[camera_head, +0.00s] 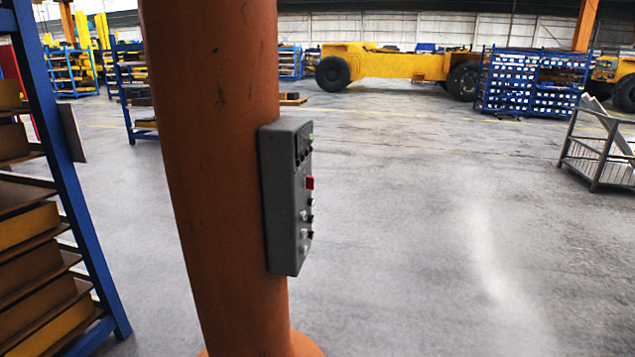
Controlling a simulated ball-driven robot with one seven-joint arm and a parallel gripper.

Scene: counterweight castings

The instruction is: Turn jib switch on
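A grey control box (287,197) is fixed to the right side of a thick orange column (213,180). Its front panel faces right and shows at a steep angle. The panel carries a red switch or button (310,183) at mid height, with several small dark and pale controls above and below it. I cannot tell which of these is the jib switch or what position it is in. My gripper does not show in this view.
A blue rack (72,170) with stacked boards stands close on the left. A wire cage (600,160) stands at the right, and a blue bin rack (530,82) and a yellow vehicle (400,65) stand farther back. The grey floor right of the column is clear.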

